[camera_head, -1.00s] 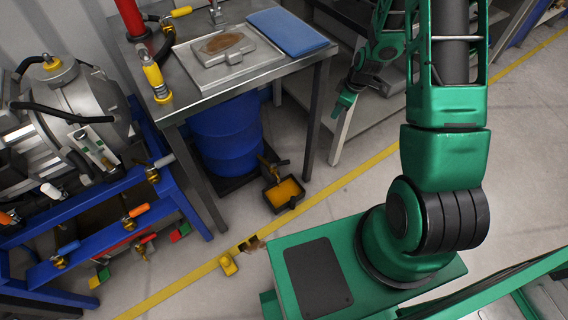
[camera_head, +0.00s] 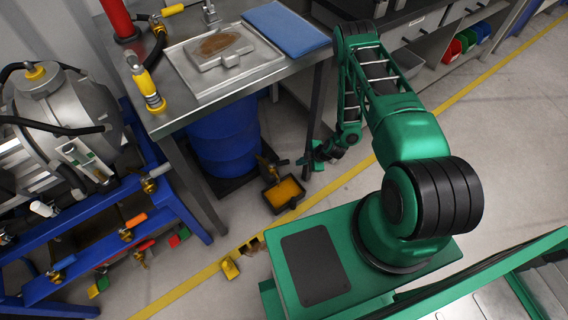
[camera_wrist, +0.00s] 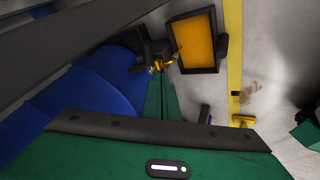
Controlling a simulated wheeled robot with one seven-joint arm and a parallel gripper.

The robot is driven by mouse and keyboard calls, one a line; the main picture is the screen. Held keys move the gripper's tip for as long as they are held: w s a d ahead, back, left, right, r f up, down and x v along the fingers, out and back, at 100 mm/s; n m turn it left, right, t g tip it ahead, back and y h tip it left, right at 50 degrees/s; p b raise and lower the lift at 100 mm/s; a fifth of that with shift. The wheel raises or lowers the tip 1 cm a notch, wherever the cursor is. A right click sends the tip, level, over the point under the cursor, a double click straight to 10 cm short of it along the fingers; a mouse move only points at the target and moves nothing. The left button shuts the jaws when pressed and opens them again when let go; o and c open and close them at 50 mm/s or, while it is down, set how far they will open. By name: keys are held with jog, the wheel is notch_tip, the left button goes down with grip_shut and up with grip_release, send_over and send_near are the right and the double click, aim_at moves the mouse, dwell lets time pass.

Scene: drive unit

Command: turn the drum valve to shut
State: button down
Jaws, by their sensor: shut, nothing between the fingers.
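The blue drum (camera_head: 225,140) stands under the metal table, and its left part shows in the wrist view (camera_wrist: 85,90). The small brass and dark drum valve (camera_head: 268,163) is low on the drum's right side, above a drip tray. In the wrist view the brass valve (camera_wrist: 158,66) lies just beyond my fingertips. My gripper (camera_head: 301,160) is shut and empty, a short way right of the valve in the head view. Its green fingers (camera_wrist: 160,82) point at the valve in the wrist view. I cannot tell whether they touch it, and the handle's exact angle is unclear.
A black tray with orange-yellow contents (camera_head: 284,193) sits on the floor below the valve. The metal table (camera_head: 255,72) and its leg (camera_head: 317,110) stand close to my arm. A blue rack (camera_head: 185,200) is at left. Floor at right is clear.

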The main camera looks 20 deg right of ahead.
notch_tip(320, 180, down, 2)
send_near(285, 162)
jog(key=s+a+f, duration=0.2)
jog(key=a+f, duration=0.1)
jog(key=f, duration=0.2)
jog(key=w, duration=0.1)
jog(key=w+f, duration=0.1)
jog(key=w, duration=0.1)
jog(key=shift+w, duration=0.2)
jog(key=shift+w+d+n+y, duration=0.15)
jog(key=shift+w+n+y, duration=0.05)
jog(key=shift+w+n, duration=0.3)
jog(key=shift+w+d+n+y, duration=0.2)
jog(key=shift+w+n, duration=0.2)
jog(key=shift+w, duration=0.05)
jog(key=shift+r, duration=0.1)
